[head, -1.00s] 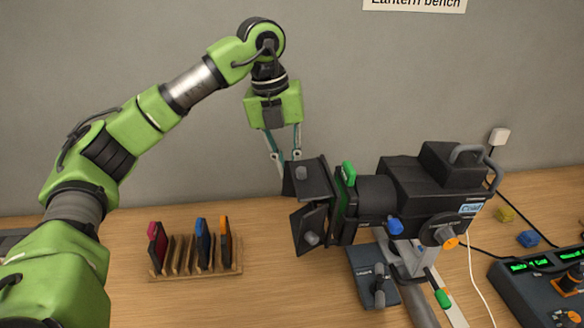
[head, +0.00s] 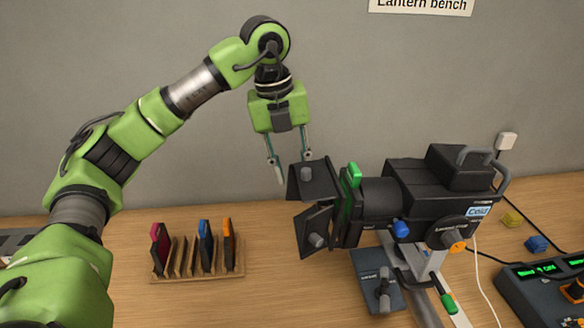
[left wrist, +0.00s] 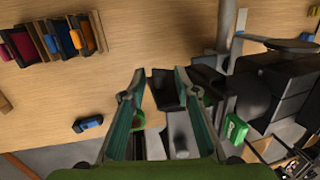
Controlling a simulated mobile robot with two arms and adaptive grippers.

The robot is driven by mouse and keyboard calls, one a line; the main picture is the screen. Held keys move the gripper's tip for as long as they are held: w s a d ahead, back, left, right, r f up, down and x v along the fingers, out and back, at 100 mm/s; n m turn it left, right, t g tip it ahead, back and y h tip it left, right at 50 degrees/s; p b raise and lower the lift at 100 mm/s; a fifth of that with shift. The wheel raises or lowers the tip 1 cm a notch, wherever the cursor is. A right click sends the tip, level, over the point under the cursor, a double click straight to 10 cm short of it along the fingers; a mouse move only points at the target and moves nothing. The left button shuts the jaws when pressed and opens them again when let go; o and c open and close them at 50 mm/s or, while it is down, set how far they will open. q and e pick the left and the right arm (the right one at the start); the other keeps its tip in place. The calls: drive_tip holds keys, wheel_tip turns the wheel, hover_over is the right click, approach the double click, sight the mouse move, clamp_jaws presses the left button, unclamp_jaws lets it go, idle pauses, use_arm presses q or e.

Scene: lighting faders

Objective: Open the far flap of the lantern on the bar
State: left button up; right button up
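The black lantern (head: 430,195) is clamped on a bar (head: 432,308) at the right of centre in the head view. Its front, facing left, has an upper flap (head: 318,178) and a lower, nearer flap (head: 313,235), each with a grey knob. The flap on the wall side is mostly hidden in the head view. My left gripper (head: 290,170) points down behind the upper flap, with its fingers apart and nothing visibly between them. In the left wrist view, the open fingertips (left wrist: 159,76) frame a dark flap (left wrist: 165,92); contact cannot be told. My right gripper is not in view.
A wooden rack (head: 190,277) with coloured slabs stands left of the lantern. A fader console (head: 535,290) is at the right edge, with yellow and blue blocks (head: 536,243) behind it. Cables run beside the lantern. The wall is close behind; bench between rack and lantern is clear.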

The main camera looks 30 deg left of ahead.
use_arm(q)
drive_tip(key=shift+r, duration=0.1)
wheel_tip(320, 180, up, 12)
drive_tip(key=s+a, duration=0.1)
drive_tip(key=s, duration=0.1)
drive_tip(key=shift+f, duration=0.2)
idle(0.3)
drive_tip(key=shift+o, duration=0.3)
drive_tip(key=shift+a, duration=0.1)
